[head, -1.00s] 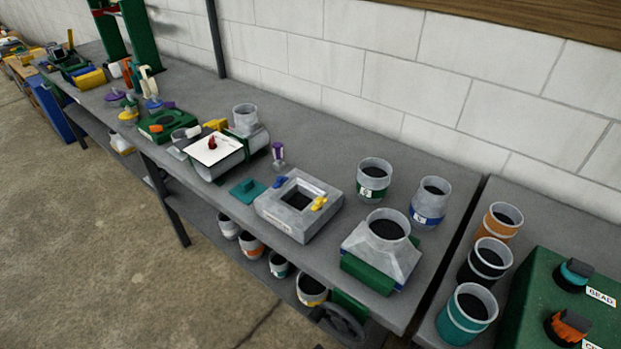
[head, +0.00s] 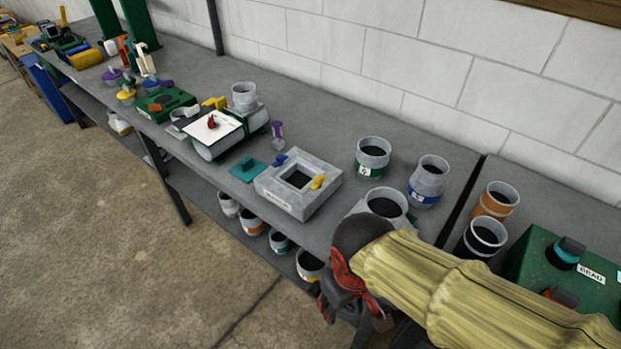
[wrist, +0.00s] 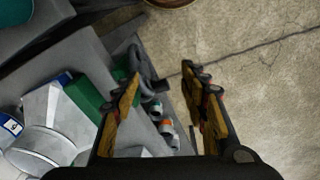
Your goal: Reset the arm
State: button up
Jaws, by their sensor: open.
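My arm in a tan sleeve enters the head view from the lower right, and my gripper (head: 350,300) hangs at the bench's front edge, partly hidden behind its own wrist. In the wrist view my gripper (wrist: 165,100) has its two fingers spread apart with nothing between them. Below and beyond the fingers show the bench's front edge, the lower shelf and the concrete floor (wrist: 265,70). A grey square-to-round duct fitting (head: 385,203) on the bench is partly hidden by my arm; the wrist view shows it at the left (wrist: 50,120) beside a green block.
The grey bench (head: 310,140) runs along a white block wall. A square grey block (head: 290,200), collared pipes (head: 372,158) and a green control box (head: 600,270) stand on top. Several pipe pieces lie on the lower shelf. The floor at left is clear.

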jog(key=w+d+r+m+t, duration=0.1)
jog(key=d+r+m+t, duration=0.3)
jog(key=d+r, duration=0.7)
jog(key=shift+w+d+r+m+p, duration=0.35)
jog(key=shift+d+m, duration=0.45)
jog(key=shift+m, duration=0.4)
